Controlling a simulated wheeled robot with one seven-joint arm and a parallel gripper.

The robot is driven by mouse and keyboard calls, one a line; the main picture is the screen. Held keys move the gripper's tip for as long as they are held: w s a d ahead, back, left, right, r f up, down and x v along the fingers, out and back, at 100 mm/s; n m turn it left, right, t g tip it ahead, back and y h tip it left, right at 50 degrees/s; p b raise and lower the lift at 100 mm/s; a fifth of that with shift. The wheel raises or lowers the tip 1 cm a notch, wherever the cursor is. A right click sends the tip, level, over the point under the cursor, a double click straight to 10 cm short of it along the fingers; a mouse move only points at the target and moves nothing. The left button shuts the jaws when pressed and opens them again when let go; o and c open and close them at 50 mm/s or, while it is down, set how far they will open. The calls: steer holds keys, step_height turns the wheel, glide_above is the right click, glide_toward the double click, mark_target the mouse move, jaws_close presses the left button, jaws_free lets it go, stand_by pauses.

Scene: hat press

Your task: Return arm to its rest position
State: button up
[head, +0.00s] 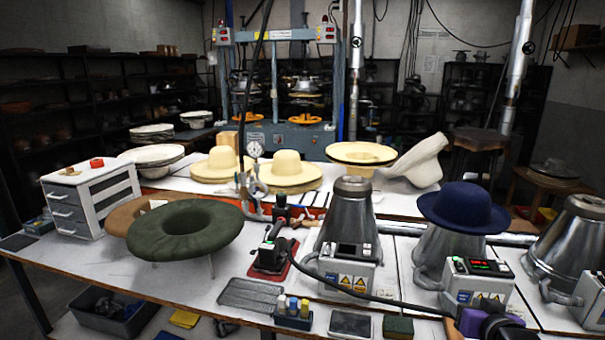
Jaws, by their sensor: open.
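A dark shape with a purple block shows at the bottom edge, right of centre, in the head view. It may be part of my arm, but I cannot tell for sure. No gripper fingers can be made out, so my gripper is not seen. A navy blue hat (463,207) sits on a metal cone-shaped steamer at the right.
A bare metal steamer (346,222) stands at centre right, another (573,240) at the far right. A red-based iron (270,257) with a black hose lies at the centre. Straw hats (287,170) lie behind. A white drawer unit (92,197) stands left. The front left bench is clear.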

steer(key=s+a+n, duration=0.1)
steer(key=s+a, duration=0.5)
steer(key=s, duration=1)
steer(key=s+a+f+n+t+y, duration=0.1)
steer(key=s+a, duration=0.5)
steer(key=s, duration=1)
steer(key=s+a+f+n+y, duration=0.1)
steer(key=s+a, duration=0.5)
steer(key=s, duration=0.9)
steer(key=shift+s+a+f+t, duration=0.2)
steer(key=shift+s+t, duration=0.2)
